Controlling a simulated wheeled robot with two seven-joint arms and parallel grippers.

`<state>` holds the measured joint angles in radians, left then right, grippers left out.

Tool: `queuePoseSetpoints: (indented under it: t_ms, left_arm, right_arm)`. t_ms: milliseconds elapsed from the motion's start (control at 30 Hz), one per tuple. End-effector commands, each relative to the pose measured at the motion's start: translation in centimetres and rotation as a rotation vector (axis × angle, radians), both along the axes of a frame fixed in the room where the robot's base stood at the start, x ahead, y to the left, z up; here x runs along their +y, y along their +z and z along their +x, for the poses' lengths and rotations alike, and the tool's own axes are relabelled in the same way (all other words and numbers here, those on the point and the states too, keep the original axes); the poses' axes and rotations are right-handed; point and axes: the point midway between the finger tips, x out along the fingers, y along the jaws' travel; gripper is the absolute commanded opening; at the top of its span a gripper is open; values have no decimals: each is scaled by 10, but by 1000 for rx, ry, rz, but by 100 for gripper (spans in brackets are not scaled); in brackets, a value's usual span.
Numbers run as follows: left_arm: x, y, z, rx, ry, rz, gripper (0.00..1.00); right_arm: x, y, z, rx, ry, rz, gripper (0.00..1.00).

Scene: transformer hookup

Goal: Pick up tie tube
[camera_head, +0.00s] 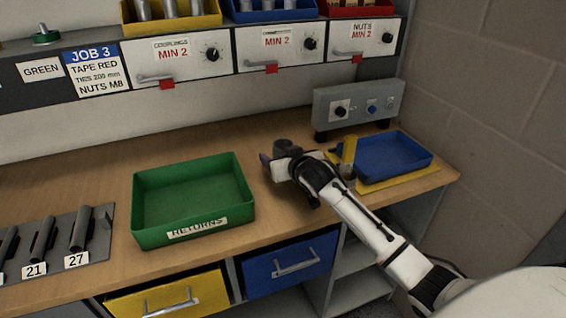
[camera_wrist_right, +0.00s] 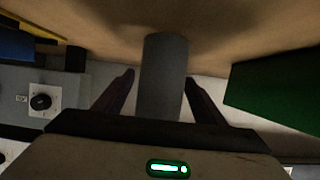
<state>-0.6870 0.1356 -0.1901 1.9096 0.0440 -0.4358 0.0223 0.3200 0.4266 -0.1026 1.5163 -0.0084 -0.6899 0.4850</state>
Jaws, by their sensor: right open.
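A grey cylinder, which looks like the tie tube (camera_wrist_right: 164,62), stands between the two fingers of my right gripper (camera_wrist_right: 159,78) in the right wrist view. The fingers are apart, one on each side, and I see no clear grip on it. In the head view the dark top of the tube (camera_head: 284,145) shows just beyond my right gripper (camera_head: 282,158), on the bench between the green tray and the blue tray. The gripper hides most of the tube there. My left gripper is not in view.
A green returns tray (camera_head: 193,232) lies left of my right gripper. A blue tray (camera_head: 425,170) on a yellow base and an upright yellow object (camera_head: 348,157) are to its right. A grey control box (camera_head: 358,107) stands behind. A rack of dark tubes (camera_head: 66,262) is at front left.

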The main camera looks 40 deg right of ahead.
Motion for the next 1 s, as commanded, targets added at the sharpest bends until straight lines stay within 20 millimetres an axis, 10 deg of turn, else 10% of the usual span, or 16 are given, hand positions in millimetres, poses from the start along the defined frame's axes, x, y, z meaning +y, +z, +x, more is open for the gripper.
queuePoseSetpoints:
  t_ms: [400, 667, 1000]
  left_arm:
    - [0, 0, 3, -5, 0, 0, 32]
    - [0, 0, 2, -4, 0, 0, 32]
    - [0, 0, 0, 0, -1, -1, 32]
  right_arm:
    - [-3, -6, 12, 0, 1, -1, 64]
    - [-3, -6, 12, 0, 1, -1, 20]
    - [-3, 4, 12, -3, 1, -1, 20]
